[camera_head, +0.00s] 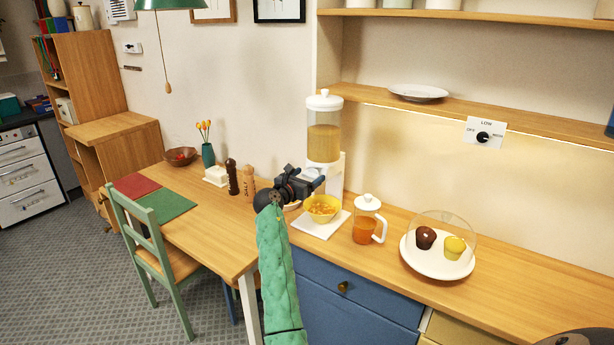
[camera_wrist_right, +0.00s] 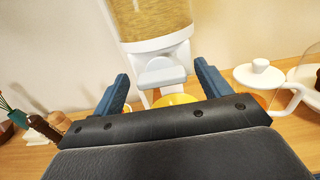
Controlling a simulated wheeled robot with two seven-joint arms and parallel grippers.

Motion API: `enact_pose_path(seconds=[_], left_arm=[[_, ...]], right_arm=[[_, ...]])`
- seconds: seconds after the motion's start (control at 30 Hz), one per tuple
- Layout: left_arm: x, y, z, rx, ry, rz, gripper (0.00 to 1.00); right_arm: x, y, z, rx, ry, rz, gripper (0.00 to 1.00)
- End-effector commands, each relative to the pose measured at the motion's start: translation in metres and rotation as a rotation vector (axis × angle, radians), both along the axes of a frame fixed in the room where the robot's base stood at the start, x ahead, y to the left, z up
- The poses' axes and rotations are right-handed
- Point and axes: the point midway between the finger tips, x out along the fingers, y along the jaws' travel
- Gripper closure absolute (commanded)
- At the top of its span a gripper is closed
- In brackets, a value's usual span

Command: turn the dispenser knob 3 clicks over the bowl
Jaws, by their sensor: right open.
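The dispenser (camera_head: 323,142) stands on the counter, a clear canister of tan grain with a white lid and white body. Its white knob (camera_wrist_right: 162,73) shows in the right wrist view, below the canister. The yellow bowl (camera_head: 322,214) sits under the spout on a white board, with orange-yellow pieces in it; its edge (camera_wrist_right: 176,99) also shows in the wrist view. My right gripper (camera_head: 316,182) is open in front of the dispenser, its blue fingers on either side of the knob, with gaps visible. It hides the knob in the head view.
A glass jug (camera_head: 366,228) of orange drink stands right of the bowl, then a domed plate (camera_head: 437,266) with two muffins. Salt (camera_head: 249,183) and pepper (camera_head: 232,177) mills stand left of my gripper. A shelf (camera_head: 450,112) runs above the counter.

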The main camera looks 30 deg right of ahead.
Motion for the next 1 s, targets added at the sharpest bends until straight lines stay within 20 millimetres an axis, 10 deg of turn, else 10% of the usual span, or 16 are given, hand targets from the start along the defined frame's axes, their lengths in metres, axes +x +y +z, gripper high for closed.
enact_pose_path(seconds=[0.23,0.47,1.0], left_arm=[[0.000,0.000,-0.001,0.000,0.000,0.000,0.24],[0.000,0.000,-0.001,0.000,0.000,0.001,0.24],[0.006,-0.003,0.012,-0.003,0.006,0.001,0.24]], right_arm=[[0.000,-0.001,0.000,0.000,0.000,0.000,0.24],[0.000,-0.001,0.000,0.000,0.000,0.000,0.68],[0.000,-0.001,-0.003,0.059,-0.141,0.001,0.68]])
